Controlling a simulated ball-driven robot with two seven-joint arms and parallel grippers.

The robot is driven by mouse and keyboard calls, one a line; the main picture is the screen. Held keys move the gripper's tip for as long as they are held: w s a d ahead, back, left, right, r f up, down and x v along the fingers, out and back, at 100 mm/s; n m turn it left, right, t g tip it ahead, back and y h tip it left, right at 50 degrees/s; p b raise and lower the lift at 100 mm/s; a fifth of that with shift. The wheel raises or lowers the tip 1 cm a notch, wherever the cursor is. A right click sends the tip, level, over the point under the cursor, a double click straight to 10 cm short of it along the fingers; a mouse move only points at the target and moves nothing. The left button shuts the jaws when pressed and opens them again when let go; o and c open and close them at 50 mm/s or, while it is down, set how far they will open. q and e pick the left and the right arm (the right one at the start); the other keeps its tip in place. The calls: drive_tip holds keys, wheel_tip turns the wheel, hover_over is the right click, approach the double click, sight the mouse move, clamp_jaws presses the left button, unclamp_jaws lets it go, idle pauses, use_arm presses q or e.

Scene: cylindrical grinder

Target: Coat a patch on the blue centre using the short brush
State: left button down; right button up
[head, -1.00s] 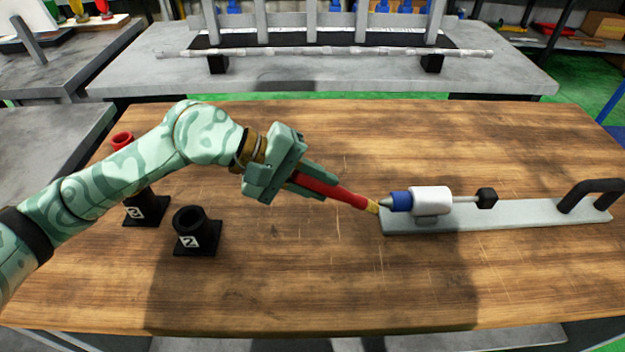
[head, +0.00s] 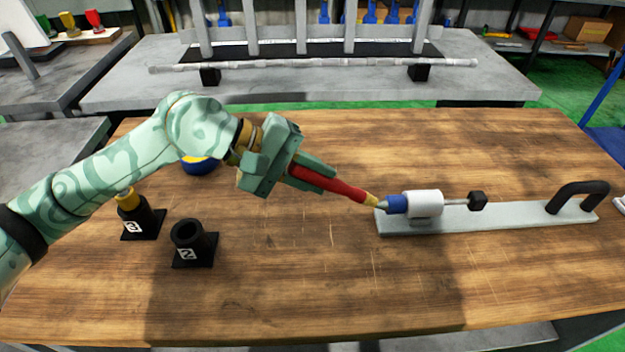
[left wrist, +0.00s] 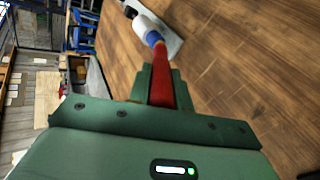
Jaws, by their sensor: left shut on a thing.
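The blue centre (head: 397,204) has a grey pointed tip facing left and sits in a white cylindrical body (head: 424,203) on a long grey plate (head: 500,219). My left gripper (head: 312,176) is shut on the red brush (head: 342,188), whose tan bristles point down and right. The bristle end overlaps the centre's grey tip in the head view; I cannot tell if they touch. In the left wrist view, the red brush (left wrist: 162,78) reaches up to the blue centre (left wrist: 153,38), hiding part of it. My right gripper is not in view.
An empty black holder marked 2 (head: 193,245) stands at left. Beside it, another black holder (head: 143,222) carries a yellow-topped item (head: 127,200). A blue container (head: 198,166) is partly hidden behind my arm. A black handle (head: 578,195) rises from the plate's right end. The front table is clear.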

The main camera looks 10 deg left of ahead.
use_arm(q)
wheel_tip(320, 180, down, 4)
drive_tip(key=b, duration=0.2)
drive_tip(key=shift+w+f+b, duration=0.1)
drive_tip(key=shift+f+b, duration=0.1)
drive_tip(key=shift+b, duration=0.15)
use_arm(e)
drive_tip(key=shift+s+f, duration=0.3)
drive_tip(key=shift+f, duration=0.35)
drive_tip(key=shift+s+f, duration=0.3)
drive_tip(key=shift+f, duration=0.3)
use_arm(q)
drive_tip(key=shift+r, duration=0.1)
drive_tip(key=shift+s+a+b, duration=0.3)
drive_tip(key=shift+a, duration=0.65)
drive_tip(key=shift+s+a+b, duration=0.3)
drive_tip(key=shift+s+a, duration=0.05)
drive_tip(key=shift+a, duration=0.55)
drive_tip(key=shift+s+a+b, duration=0.3)
drive_tip(key=shift+a, duration=0.65)
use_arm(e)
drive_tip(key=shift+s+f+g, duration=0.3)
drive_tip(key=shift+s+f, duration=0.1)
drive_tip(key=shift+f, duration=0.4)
